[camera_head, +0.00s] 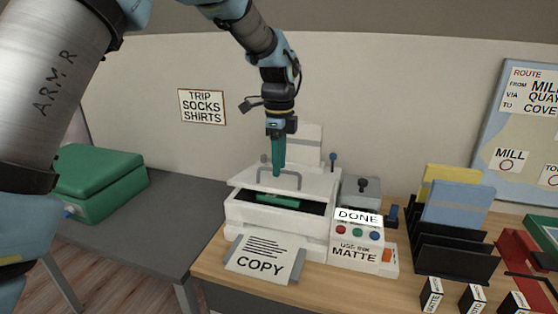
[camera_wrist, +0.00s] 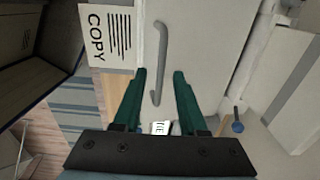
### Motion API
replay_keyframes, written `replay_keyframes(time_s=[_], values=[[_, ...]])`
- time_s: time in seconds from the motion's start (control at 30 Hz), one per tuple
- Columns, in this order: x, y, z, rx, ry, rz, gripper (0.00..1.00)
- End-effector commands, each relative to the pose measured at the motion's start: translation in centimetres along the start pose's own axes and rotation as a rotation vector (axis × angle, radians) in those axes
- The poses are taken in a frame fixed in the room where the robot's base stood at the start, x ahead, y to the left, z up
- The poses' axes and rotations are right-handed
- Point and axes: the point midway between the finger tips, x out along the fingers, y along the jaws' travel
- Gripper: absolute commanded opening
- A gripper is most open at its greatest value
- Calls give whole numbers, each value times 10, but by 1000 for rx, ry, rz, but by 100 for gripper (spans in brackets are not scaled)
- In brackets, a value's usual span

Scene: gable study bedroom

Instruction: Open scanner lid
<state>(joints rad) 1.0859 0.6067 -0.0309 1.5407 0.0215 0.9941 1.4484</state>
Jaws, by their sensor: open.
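The white scanner (camera_head: 270,219) stands on the wooden desk. Its pale lid (camera_head: 315,185) sits tilted above the body, with a dark gap at the front and a green piece (camera_head: 285,201) showing inside. A grey bar handle (camera_head: 292,182) rises from the lid; it also shows in the wrist view (camera_wrist: 161,55). My gripper (camera_head: 279,172) points down at the handle. In the wrist view my gripper (camera_wrist: 159,72) is open, its green fingers on either side of the handle's line. Whether they touch it cannot be told.
A COPY sheet (camera_head: 263,257) lies in front of the scanner. A button panel (camera_head: 357,238) marked DONE and MATTE stands right of it. A black file rack (camera_head: 455,245) and small labelled blocks (camera_head: 431,293) are further right. A green case (camera_head: 98,185) sits on the grey table.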

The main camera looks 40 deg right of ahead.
Motion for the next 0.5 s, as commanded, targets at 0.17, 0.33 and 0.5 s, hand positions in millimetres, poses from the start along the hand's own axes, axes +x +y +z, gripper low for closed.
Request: replay_keyframes(time_s=[0.17, 0.33, 0.5], values=[[1, 0, 0, 0, 0, 0, 42], [1, 0, 0, -1, 0, 0, 30], [1, 0, 0, -1, 0, 0, 11]])
